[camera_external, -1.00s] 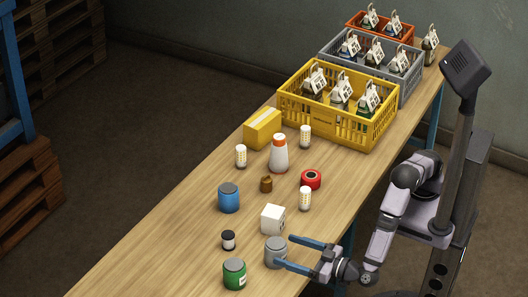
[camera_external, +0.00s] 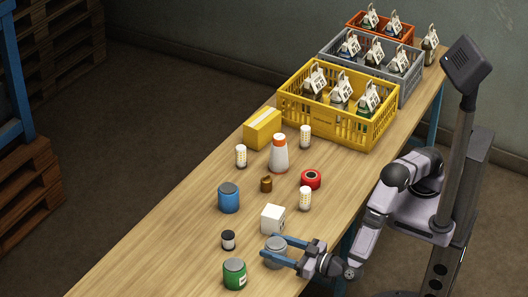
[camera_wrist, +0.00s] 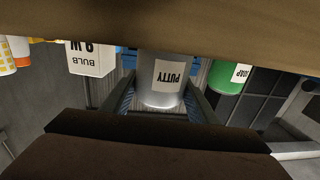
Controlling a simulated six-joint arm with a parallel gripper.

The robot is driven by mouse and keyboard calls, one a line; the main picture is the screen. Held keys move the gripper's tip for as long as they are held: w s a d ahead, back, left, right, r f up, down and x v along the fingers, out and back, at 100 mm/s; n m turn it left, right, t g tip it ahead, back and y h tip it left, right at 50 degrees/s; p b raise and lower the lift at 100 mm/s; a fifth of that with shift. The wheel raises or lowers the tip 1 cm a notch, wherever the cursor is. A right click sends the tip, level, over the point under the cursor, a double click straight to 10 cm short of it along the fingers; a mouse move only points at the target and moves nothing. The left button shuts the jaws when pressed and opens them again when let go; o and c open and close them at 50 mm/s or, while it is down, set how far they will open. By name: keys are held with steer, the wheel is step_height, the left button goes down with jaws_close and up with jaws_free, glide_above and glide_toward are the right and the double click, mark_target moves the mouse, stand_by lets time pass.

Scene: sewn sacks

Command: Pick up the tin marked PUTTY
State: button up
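The grey tin marked PUTTY (camera_external: 274,247) stands on the table near its front edge, between the white box and the green tin. In the wrist view the PUTTY tin (camera_wrist: 163,92) appears upside down, with its label facing my gripper. My gripper (camera_external: 274,244) is open, with one blue finger on each side of the tin. The fingers (camera_wrist: 160,92) are close to the tin's sides; I cannot tell whether they touch. The lower finger hides part of the tin's body in the external view.
Close by are a green tin (camera_external: 234,274), a white BULB box (camera_external: 272,219) and a small dark-bodied jar (camera_external: 228,240). A blue tin (camera_external: 229,198) and other small goods stand further back. Crates of bottles, the nearest a yellow crate (camera_external: 325,122), fill the far end.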

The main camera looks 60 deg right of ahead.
steer(key=c, duration=0.6)
steer(key=shift+r, duration=0.2)
step_height(320, 180, up, 10)
steer(key=shift+f+b, duration=0.15)
steer(key=shift+b, duration=0.15)
